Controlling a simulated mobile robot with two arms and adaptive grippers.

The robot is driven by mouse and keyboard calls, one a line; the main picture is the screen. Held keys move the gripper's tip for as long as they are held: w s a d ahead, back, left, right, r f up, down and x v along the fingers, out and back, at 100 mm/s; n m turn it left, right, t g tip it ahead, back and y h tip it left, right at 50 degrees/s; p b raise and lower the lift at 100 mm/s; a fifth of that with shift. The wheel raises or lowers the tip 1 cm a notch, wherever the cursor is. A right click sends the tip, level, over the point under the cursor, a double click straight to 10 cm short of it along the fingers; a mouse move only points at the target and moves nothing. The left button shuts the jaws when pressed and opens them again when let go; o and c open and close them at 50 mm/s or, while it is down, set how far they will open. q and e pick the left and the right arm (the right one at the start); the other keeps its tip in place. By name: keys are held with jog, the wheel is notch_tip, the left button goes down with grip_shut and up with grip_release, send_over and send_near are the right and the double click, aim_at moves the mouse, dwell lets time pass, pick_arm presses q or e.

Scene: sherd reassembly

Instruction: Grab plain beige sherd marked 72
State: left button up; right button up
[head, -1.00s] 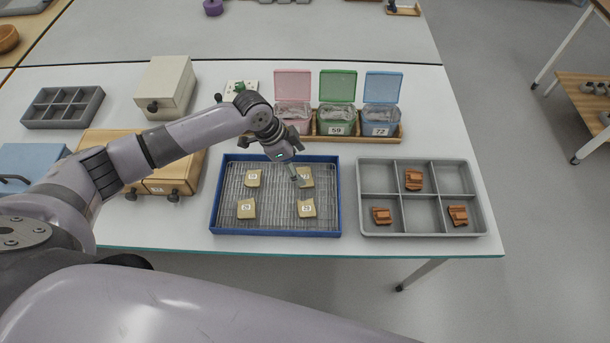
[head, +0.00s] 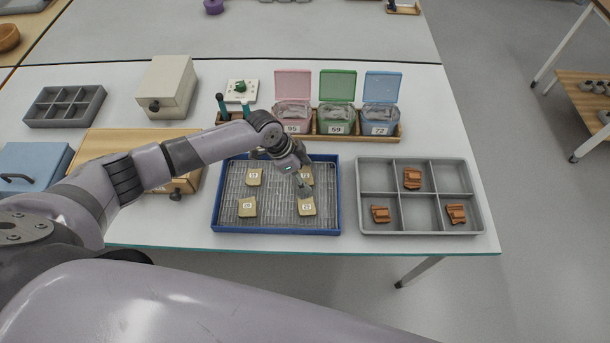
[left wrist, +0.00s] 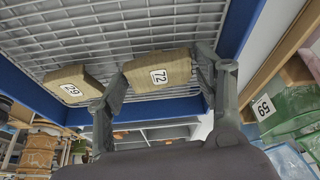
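The plain beige sherd marked 72 shows in the left wrist view (left wrist: 160,72), lying on the wire rack of a blue tray (head: 216,222). In the head view the sherd (head: 307,174) is at the tray's back right, partly hidden by my left gripper (head: 303,187). In the left wrist view my left gripper (left wrist: 165,95) is open, with one finger on each side of this sherd; I cannot tell whether either finger touches it. The beige sherd that seems marked 29 (head: 307,208) lies just in front, also in the left wrist view (left wrist: 73,84). My right gripper is not in view.
Two more beige sherds (head: 254,177) (head: 247,207) lie on the tray's left side. A grey compartment tray (head: 421,233) with orange sherds stands to the right. Pink (head: 293,117), green (head: 337,119) and blue (head: 381,118) lidded bins, all open, stand behind.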

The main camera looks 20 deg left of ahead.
pick_arm(q)
jog(key=c, duration=0.8)
